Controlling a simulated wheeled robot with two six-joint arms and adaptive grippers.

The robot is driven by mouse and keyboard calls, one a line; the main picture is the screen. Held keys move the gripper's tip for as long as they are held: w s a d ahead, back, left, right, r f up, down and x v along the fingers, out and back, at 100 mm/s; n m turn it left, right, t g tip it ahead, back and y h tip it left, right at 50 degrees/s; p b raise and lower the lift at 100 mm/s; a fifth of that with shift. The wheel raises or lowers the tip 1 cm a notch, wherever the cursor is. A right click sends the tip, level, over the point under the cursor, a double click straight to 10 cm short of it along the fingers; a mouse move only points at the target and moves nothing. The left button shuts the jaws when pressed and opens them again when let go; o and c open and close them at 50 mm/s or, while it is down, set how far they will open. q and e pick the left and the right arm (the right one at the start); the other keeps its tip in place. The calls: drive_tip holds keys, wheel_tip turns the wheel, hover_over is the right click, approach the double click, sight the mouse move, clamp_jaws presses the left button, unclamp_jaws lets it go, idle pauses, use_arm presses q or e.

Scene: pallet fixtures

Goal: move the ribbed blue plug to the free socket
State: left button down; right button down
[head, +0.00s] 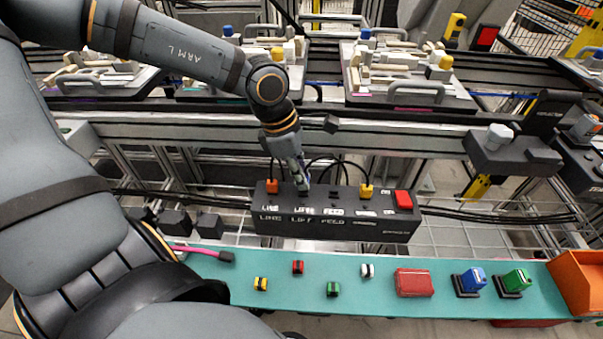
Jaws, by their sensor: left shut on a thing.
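A black socket block (290,227) stands behind the teal bench, with labels reading LINE, LIFT and FEED and a fourth I cannot read. An orange plug (272,186) sits at LINE and a yellow plug (366,191) at the fourth place. The socket at FEED (334,195) shows no plug. My left gripper (303,184) points down at the LIFT place, shut on the blue plug. The fingers mostly hide the plug, and I cannot tell whether it is seated or raised. My right gripper is out of view.
Black cables arch behind the block, close to my left gripper. A red switch (403,199) is at its right end. The teal bench (330,268) in front carries small coloured pieces, a red box (414,282) and blue (470,280) and green (514,281) pieces on black bases.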

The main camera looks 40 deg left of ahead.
use_arm(q)
drive_tip(key=shift+f+b, duration=0.85)
drive_tip(key=shift+f, duration=0.05)
idle(0.5)
drive_tip(key=c, duration=1.2)
unclamp_jaws()
wheel_tip(320, 180, up, 10)
drive_tip(key=shift+r, duration=0.1)
